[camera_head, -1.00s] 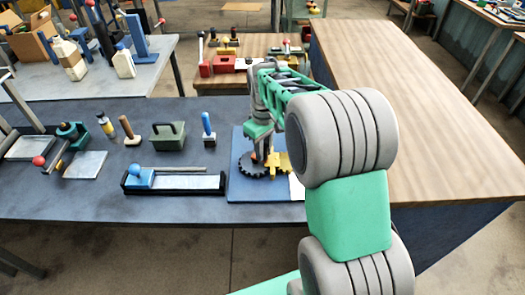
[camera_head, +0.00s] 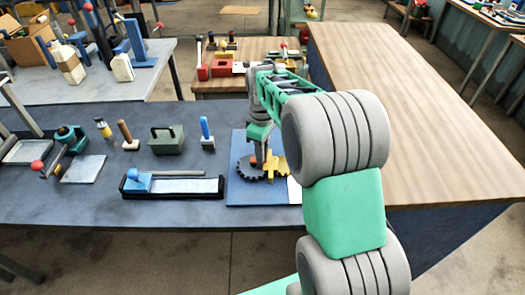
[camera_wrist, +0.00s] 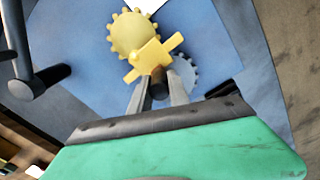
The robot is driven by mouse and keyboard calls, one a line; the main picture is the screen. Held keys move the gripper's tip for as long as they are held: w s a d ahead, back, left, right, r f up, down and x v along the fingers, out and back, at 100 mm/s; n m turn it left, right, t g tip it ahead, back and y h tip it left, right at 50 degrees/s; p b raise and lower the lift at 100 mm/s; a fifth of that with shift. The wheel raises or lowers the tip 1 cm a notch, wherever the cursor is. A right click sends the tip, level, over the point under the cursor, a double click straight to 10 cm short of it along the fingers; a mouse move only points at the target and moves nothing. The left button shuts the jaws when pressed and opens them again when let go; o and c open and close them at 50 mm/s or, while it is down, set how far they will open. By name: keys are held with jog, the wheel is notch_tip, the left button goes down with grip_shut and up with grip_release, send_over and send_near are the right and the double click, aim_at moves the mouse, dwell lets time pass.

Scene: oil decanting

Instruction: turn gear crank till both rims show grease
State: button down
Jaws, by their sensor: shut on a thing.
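A blue board (camera_head: 245,195) on the dark bench carries a dark toothed gear (camera_head: 247,174) and yellow gear parts (camera_head: 279,163). In the wrist view, a yellow gear (camera_wrist: 130,36) lies beside a yellow crossbar crank (camera_wrist: 152,57). A grey gear (camera_wrist: 187,70) shows partly behind the crank and a finger. My gripper (camera_wrist: 160,86) is shut on the dark crank handle (camera_wrist: 158,79), with one finger on each side. In the head view, my gripper (camera_head: 260,160) is over the gears and partly hides them. I cannot make out grease on either rim.
A black tray with a blue block (camera_head: 137,181) lies left of the board. A blue-handled tool (camera_head: 206,133), a green box (camera_head: 165,140) and a brush (camera_head: 127,136) stand behind it. A wooden table (camera_head: 420,90) at the right is bare.

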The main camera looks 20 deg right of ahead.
jog(key=shift+r, duration=0.1)
jog(key=c, duration=1.2)
grip_release()
jog(key=shift+c, duration=0.2)
notch_tip(320, 180, up, 7)
jog(key=shift+r+b, duration=0.1)
jog(key=shift+b, duration=0.35)
jog(key=shift+r, duration=0.3)
